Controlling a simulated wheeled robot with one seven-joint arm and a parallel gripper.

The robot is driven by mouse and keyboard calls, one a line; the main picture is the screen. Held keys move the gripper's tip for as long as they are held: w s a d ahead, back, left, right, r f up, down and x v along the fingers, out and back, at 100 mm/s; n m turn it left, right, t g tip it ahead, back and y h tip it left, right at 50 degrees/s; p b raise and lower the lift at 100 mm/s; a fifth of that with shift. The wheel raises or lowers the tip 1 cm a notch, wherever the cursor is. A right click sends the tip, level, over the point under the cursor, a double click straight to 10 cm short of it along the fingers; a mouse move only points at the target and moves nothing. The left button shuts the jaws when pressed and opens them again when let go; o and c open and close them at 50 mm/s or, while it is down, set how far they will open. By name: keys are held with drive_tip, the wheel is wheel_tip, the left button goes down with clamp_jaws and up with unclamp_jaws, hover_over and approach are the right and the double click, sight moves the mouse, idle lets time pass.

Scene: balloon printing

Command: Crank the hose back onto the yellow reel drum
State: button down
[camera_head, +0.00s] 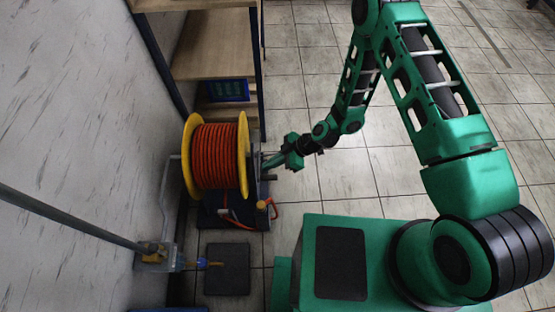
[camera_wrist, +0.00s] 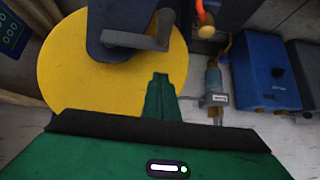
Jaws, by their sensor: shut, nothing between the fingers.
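The reel drum (camera_head: 215,155) stands by the wall in the head view, wound with orange-red hose between two yellow flanges. Its near yellow flange (camera_wrist: 75,65) fills much of the left of the wrist view. My gripper (camera_head: 268,164) is just right of this flange, its fingers pointing at the reel's side. In the wrist view my gripper (camera_wrist: 160,80) shows as green fingers shut together with nothing between them, in front of the yellow disc.
A loose orange hose end (camera_head: 276,212) lies beside the reel's dark base. A wooden shelf unit (camera_head: 213,50) stands behind the reel, and the wall is close on its left. A blue box (camera_wrist: 265,75) and a pipe fitting (camera_wrist: 214,85) are to the right in the wrist view. Tiled floor lies open behind my arm.

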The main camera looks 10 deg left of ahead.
sight(264, 177)
drive_tip(key=x, duration=0.3)
drive_tip(key=shift+s+a+f, duration=0.1)
drive_tip(key=shift+f, duration=0.1)
wheel_tip(264, 177, down, 2)
drive_tip(key=shift+f, duration=0.8)
